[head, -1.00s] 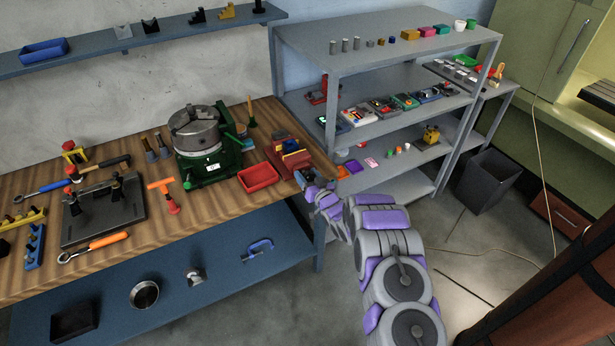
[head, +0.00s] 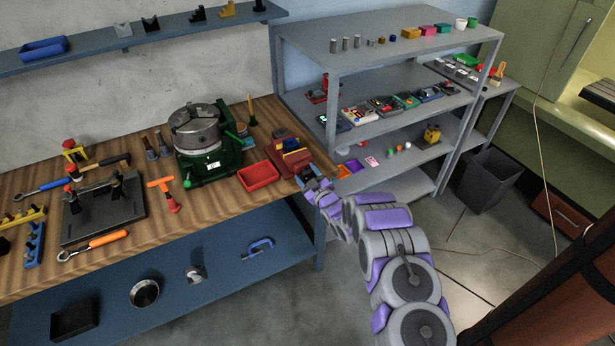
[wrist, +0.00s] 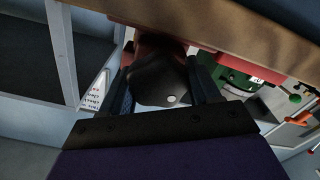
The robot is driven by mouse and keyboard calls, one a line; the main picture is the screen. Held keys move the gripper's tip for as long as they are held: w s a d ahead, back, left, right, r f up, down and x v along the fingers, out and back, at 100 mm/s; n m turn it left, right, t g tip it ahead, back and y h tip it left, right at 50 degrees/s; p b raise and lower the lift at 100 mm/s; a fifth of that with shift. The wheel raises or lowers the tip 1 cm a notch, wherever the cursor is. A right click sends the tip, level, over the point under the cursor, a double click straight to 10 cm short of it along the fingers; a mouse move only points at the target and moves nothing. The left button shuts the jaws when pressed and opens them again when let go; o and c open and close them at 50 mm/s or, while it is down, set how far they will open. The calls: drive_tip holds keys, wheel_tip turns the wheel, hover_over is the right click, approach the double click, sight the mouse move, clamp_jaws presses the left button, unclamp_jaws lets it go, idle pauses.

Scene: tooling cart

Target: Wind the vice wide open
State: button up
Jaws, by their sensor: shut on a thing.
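The red vice (head: 296,160) stands at the right end of the wooden bench, with a yellowish piece and a dark part around its jaws. My gripper (head: 311,183) is at the vice's front end, by the bench's right edge. In the wrist view, my gripper (wrist: 165,88) has its two dark fingers on either side of a dark rounded part (wrist: 160,78), which looks like the vice's handle end, and is shut on it. Red vice body (wrist: 152,46) shows behind that part. The jaw gap is too small to judge.
A red tray (head: 258,176) and a green machine with a round chuck (head: 200,135) stand left of the vice. Grey shelving (head: 395,75) with small items rises behind my arm. A dark bin (head: 488,182) stands on the floor at right.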

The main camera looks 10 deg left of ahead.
drive_tip(key=n, duration=0.1)
drive_tip(key=n+b, duration=0.1)
drive_tip(key=shift+s+a+f+n, duration=0.1)
drive_tip(key=shift+f+n, duration=0.05)
drive_tip(key=shift+n, duration=0.25)
drive_tip(key=n+b, duration=0.2)
drive_tip(key=shift+n, duration=0.4)
drive_tip(key=n+b, duration=0.2)
drive_tip(key=n, duration=0.1)
drive_tip(key=shift+f+b, duration=0.15)
drive_tip(key=shift+b, duration=0.15)
drive_tip(key=shift+n+b, duration=0.8)
drive_tip(key=o, duration=1)
drive_tip(key=shift+s, duration=0.1)
drive_tip(key=shift+c, duration=0.2)
drive_tip(key=shift+f, duration=0.1)
